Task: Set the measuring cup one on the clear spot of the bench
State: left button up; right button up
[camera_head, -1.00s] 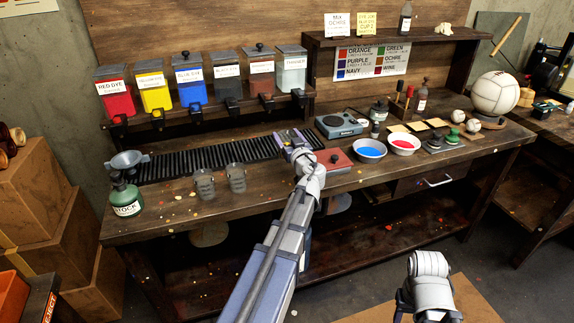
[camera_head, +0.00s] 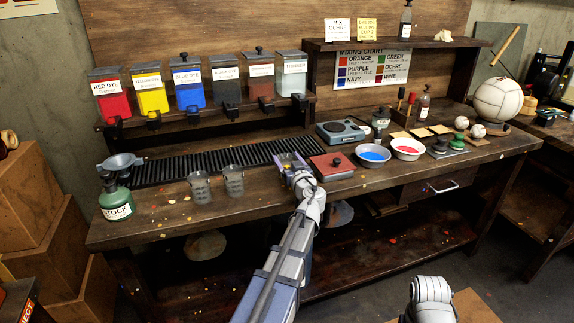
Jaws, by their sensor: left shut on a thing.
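My left gripper (camera_head: 290,164) is shut, low over the middle of the bench (camera_head: 258,204), just left of a red flat box. The thing in its jaws is small and mostly hidden by the hand; I take it to be measuring cup one but cannot make out its shape. Whether it touches the bench top is unclear.
A green stock bottle (camera_head: 116,198) and a grey funnel (camera_head: 121,162) stand at the left end. A black ribbed rack (camera_head: 215,162) runs behind. Bare wood lies between cups and gripper.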

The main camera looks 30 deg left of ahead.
pick_arm(q)
jog(key=shift+r, duration=0.1)
jog(key=o, duration=1.4)
jog(key=v, duration=1.2)
jog(key=shift+s, duration=0.1)
